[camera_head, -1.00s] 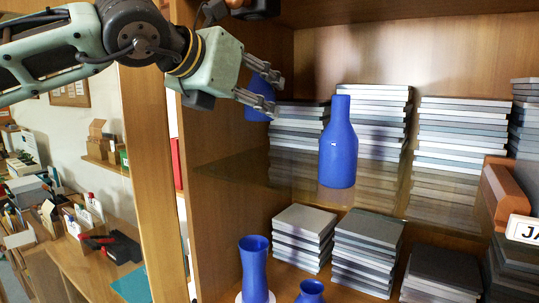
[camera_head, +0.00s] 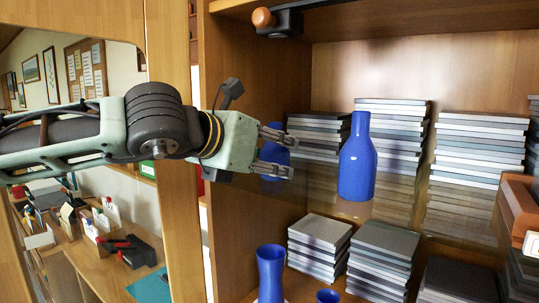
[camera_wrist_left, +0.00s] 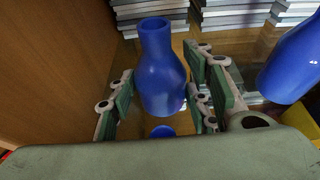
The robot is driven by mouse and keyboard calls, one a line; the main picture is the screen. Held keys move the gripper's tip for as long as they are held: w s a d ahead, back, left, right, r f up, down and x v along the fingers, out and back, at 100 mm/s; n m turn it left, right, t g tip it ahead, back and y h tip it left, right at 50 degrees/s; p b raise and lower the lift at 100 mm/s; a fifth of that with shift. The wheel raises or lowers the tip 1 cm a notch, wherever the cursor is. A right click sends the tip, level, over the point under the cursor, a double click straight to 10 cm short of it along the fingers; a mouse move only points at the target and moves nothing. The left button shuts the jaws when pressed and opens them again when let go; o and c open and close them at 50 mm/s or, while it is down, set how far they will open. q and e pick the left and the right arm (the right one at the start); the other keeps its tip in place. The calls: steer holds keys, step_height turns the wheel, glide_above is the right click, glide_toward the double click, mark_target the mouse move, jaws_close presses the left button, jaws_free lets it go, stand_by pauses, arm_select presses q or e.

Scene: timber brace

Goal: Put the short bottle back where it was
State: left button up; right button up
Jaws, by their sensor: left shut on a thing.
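The short blue bottle (camera_head: 275,163) is upright at the left end of the glass shelf (camera_head: 405,205), partly hidden by my gripper. My left gripper (camera_head: 287,152) reaches in from the left and is shut on it. In the left wrist view the bottle (camera_wrist_left: 160,78) stands between the two fingers of the gripper (camera_wrist_left: 163,88). I cannot tell whether its base touches the glass. A taller blue bottle (camera_head: 357,165) stands to its right on the shelf; it also shows in the left wrist view (camera_wrist_left: 294,65). My right gripper is not in view.
Stacks of grey tiles (camera_head: 480,150) line the shelf's back. Below the glass are a blue vase (camera_head: 271,277), another blue piece (camera_head: 327,297) and more tile stacks (camera_head: 318,245). The wooden side panel (camera_head: 240,90) is close on the left. A brown box (camera_head: 520,205) is at right.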

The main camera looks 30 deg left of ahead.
arm_select(q)
steer(key=o, duration=1.3)
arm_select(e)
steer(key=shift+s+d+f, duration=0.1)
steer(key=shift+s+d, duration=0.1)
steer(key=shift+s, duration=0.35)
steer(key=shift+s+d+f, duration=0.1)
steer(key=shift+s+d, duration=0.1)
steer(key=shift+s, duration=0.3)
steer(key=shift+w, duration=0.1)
arm_select(q)
steer(key=shift+r, duration=0.1)
steer(key=shift+s, duration=0.25)
steer(key=b+v, duration=0.3)
steer(key=v, duration=0.8)
steer(key=shift+s, duration=0.25)
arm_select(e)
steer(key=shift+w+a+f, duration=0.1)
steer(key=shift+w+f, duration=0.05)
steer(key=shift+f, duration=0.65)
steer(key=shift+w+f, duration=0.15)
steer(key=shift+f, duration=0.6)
